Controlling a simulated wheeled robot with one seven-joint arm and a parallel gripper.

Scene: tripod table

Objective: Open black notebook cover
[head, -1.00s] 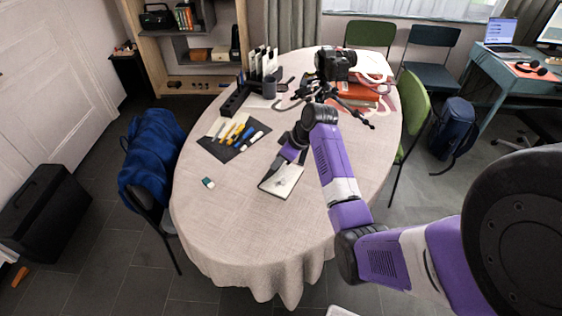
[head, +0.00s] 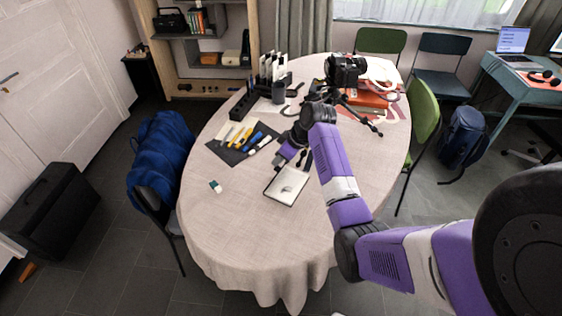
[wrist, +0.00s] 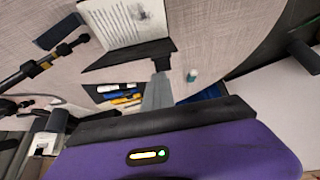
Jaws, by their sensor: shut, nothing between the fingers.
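The notebook (head: 288,185) lies on the table in the head view, with a pale page showing and dark edges. In the wrist view the notebook (wrist: 128,20) is at the top, its page carrying lines of text. A black flap, apparently the cover (wrist: 130,54), shows along its near side; I cannot tell whether it lies fully flat. My gripper (head: 279,163) is just beyond the notebook's upper left edge in the head view. It is shut and empty. In the wrist view my gripper (wrist: 161,72) shows close to the black flap; contact is unclear.
A dark mat (head: 226,153) with several markers lies left of my gripper. A camera (head: 346,70) on a small tripod stands at the back right. The table's front is clear.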

